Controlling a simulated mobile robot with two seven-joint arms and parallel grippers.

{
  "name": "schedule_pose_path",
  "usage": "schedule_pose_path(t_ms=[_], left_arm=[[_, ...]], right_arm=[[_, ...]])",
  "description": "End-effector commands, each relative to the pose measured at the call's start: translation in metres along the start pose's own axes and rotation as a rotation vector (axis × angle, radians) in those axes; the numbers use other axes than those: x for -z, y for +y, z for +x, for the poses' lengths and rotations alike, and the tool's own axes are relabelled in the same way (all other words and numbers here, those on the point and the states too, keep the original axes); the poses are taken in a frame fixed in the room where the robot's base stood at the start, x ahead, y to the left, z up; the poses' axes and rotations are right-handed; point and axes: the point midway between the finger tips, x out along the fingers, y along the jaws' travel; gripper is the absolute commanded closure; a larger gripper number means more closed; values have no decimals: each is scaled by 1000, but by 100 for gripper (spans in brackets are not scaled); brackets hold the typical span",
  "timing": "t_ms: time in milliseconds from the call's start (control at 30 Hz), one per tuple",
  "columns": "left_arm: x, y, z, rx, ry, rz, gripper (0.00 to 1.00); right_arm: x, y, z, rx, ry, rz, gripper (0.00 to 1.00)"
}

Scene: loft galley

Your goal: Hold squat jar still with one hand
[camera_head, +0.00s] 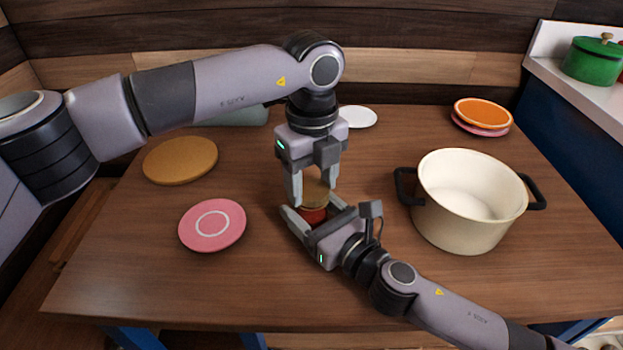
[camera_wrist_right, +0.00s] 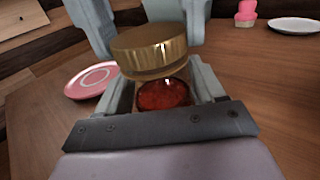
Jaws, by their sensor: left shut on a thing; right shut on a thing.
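The squat jar (camera_head: 313,216) stands near the middle of the table, with a red body and a gold lid (camera_head: 317,190) above it. In the right wrist view the red jar body (camera_wrist_right: 163,96) shows below the gold lid (camera_wrist_right: 150,50). I cannot tell whether lid and jar touch. My left gripper (camera_head: 313,188) comes down from above and is shut on the lid, a finger on each side. My right gripper (camera_head: 311,212) reaches in low from the right and is shut around the jar body. The fingers hide part of the jar.
A cream pot (camera_head: 465,225) with dark handles stands to the right. A pink plate (camera_head: 212,226) and a round wooden board (camera_head: 180,160) lie left. A white plate (camera_head: 358,117) and stacked orange and pink plates (camera_head: 483,112) lie behind. The front of the table is clear.

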Motion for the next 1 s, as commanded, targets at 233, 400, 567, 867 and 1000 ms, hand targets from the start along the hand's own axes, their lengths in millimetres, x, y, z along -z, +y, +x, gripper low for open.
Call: schedule_pose_path(t_ms=[233,400,567,867,1000], left_arm=[[1,-1,-1,1,1,-393,79],[1,-1,-1,2,2,-570,79],[0,-1,-1,2,1,-580,79],[1,-1,-1,2,2,-581,79],[1,-1,-1,2,2,-581,79]], right_arm=[[0,0,0,1,1,-1,100],[0,0,0,1,1,-1,100],[0,0,0,0,0,-1,100],[0,0,0,0,0,-1,100],[0,0,0,-1,0,-1,100]])
